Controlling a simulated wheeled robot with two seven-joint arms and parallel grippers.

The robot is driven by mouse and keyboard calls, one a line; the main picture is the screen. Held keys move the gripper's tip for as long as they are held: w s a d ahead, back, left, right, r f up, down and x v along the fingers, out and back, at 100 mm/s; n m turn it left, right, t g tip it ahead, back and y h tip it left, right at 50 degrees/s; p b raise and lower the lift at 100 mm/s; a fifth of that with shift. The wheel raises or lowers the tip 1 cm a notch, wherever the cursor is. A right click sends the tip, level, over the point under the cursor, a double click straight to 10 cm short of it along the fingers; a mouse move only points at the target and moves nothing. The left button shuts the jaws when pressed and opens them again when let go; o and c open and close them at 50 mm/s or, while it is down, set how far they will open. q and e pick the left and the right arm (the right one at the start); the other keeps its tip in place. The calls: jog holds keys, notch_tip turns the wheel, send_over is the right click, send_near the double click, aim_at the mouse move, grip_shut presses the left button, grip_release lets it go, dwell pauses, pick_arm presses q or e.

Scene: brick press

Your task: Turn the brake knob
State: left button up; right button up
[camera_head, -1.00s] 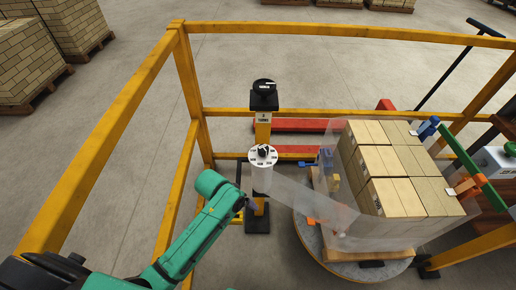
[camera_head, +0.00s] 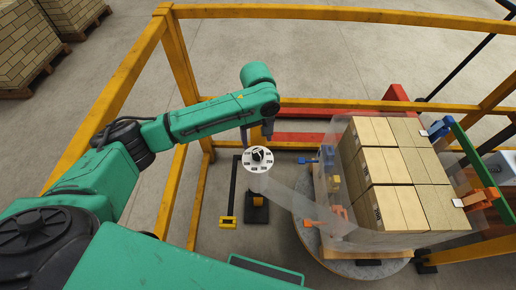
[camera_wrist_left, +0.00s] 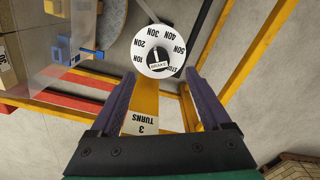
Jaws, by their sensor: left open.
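The brake knob (camera_head: 258,154) is a small black knob in the middle of a white round dial (camera_head: 250,166), on a post inside the yellow frame. In the left wrist view the knob (camera_wrist_left: 157,57) sits on the dial (camera_wrist_left: 144,40), which has black marks from 10N to 50N and a stop mark. My left gripper (camera_head: 268,130) points down just behind the dial in the head view. In the wrist view its two open fingers (camera_wrist_left: 160,76) stand to either side of the dial's near edge, with nothing between them held. My right gripper is not in view.
A stack of bricks (camera_head: 388,160) in clear film stands on a round turntable (camera_head: 375,272) to the right. A film web runs from the post to the stack. Yellow rails (camera_head: 340,14) surround the area. A "3 turns" label (camera_wrist_left: 141,128) shows below the dial in the wrist view.

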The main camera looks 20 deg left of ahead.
aim_at(258, 152)
pick_arm(q)
jog(key=f, duration=0.7)
jog(key=shift+w+f, duration=0.25)
jog(key=shift+w, duration=0.15)
jog(key=shift+f, duration=0.15)
jog(key=shift+s, duration=0.1)
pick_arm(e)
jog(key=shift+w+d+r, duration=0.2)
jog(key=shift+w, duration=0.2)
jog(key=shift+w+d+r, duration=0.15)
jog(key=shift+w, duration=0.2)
pick_arm(q)
jog(key=c, duration=1.3)
jog(key=shift+p, duration=0.4)
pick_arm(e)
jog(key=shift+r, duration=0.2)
